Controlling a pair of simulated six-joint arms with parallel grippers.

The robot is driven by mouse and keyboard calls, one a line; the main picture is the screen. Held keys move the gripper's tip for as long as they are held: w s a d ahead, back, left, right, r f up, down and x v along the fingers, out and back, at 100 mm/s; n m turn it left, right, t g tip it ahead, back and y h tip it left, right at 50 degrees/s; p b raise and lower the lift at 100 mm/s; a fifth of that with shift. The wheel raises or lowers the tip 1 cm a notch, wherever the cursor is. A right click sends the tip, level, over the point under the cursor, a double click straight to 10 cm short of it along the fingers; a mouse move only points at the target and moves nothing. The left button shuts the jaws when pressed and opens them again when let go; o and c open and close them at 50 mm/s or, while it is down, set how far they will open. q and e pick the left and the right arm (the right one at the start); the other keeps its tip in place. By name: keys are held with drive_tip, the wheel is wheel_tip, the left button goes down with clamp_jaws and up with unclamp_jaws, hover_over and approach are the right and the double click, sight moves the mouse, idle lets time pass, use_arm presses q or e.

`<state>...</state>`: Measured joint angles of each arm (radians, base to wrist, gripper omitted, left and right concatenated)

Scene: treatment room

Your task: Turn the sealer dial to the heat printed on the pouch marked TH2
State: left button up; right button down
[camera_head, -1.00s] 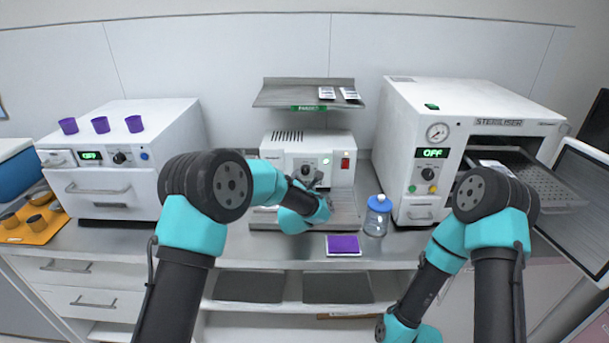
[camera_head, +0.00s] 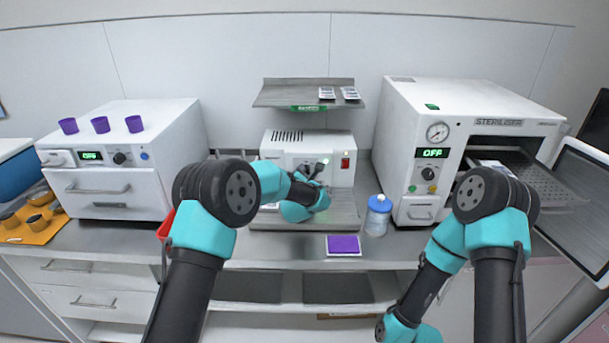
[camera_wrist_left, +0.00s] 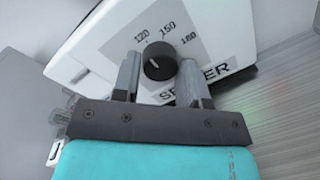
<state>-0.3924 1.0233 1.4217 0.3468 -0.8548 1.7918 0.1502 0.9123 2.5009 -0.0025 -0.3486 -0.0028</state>
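The white sealer (camera_head: 283,150) stands at the back middle of the counter. Its black dial (camera_wrist_left: 159,61) shows in the left wrist view, with 120, 150 and 180 printed around it; I cannot tell for sure where its mark points. My left gripper (camera_wrist_left: 159,76) is open, one finger on each side of the dial, with gaps visible; in the head view it (camera_head: 318,167) is in front of the sealer's face and hides the dial. Two small printed packets, one on the left (camera_head: 327,93) and one on the right (camera_head: 350,93), lie on the shelf above; their print is unreadable. My right gripper is out of view.
A blue-capped bottle (camera_head: 377,215) and a purple pad (camera_head: 343,245) are right of and in front of the sealer. The steriliser (camera_head: 400,130) is open at right, its tray out. A drawer unit (camera_head: 115,185) with purple cups is at left. A red object (camera_head: 166,223) shows behind my left arm.

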use_arm(q)
drive_tip(key=c, duration=0.5)
drive_tip(key=shift+m, duration=0.3)
drive_tip(key=shift+d+r+m+g+y, duration=0.1)
drive_tip(key=shift+m+g+y, duration=0.3)
drive_tip(key=shift+m, duration=3.65)
drive_tip(key=shift+d+m+g+y, duration=0.1)
drive_tip(key=shift+m+y, duration=0.5)
drive_tip(key=shift+m, duration=3.45)
drive_tip(key=o, duration=0.9)
drive_tip(key=shift+a, duration=0.1)
